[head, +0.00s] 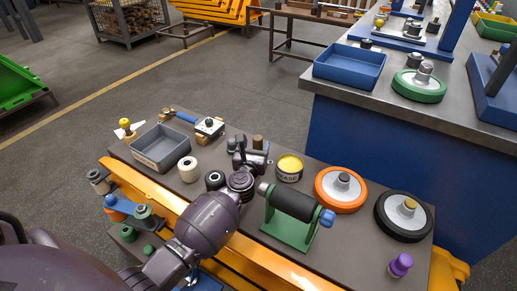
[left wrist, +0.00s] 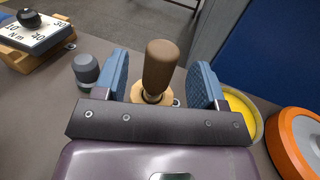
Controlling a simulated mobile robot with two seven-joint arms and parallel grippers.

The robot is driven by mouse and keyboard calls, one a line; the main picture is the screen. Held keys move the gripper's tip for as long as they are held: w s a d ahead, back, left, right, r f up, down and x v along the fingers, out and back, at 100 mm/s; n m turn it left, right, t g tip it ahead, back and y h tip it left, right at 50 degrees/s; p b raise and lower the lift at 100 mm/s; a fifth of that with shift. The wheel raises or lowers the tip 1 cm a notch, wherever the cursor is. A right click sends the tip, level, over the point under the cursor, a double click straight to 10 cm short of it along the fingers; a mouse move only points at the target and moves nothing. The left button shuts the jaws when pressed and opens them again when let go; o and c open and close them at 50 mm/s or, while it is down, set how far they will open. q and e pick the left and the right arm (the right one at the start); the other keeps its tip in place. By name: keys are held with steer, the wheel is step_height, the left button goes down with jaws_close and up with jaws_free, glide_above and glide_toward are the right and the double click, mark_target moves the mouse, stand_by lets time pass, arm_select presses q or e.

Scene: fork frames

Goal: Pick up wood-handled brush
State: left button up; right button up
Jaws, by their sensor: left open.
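The wood-handled brush (left wrist: 160,64) stands upright with its brown handle up, in the left wrist view. Its light wooden lower part is partly hidden behind my gripper's edge. In the head view its brown top (head: 258,142) shows just behind my left gripper (head: 251,154). My left gripper is open, and in the left wrist view its two blue-padded fingers (left wrist: 161,80) stand on either side of the brush, with a gap visible on both sides. My right gripper is not in view.
A grey-capped bottle (left wrist: 86,70) stands just left of the left finger. A yellow tin (head: 289,168) stands close on the right. A green stand with a black roller (head: 292,202), an orange wheel (head: 341,189) and a grey tray (head: 160,148) share the bench.

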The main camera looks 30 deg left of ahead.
mark_target(257, 146)
arm_select(q)
steer(key=w, duration=0.2)
steer(key=w+a+f+b, duration=0.1)
steer(key=shift+w, duration=0.15)
steer(key=shift+w+a+r, duration=0.25)
steer(key=shift+w+a, duration=0.05)
steer(key=shift+w, duration=0.3)
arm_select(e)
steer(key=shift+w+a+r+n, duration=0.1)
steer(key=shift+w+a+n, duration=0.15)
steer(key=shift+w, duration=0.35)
arm_select(q)
steer(key=c, duration=1)
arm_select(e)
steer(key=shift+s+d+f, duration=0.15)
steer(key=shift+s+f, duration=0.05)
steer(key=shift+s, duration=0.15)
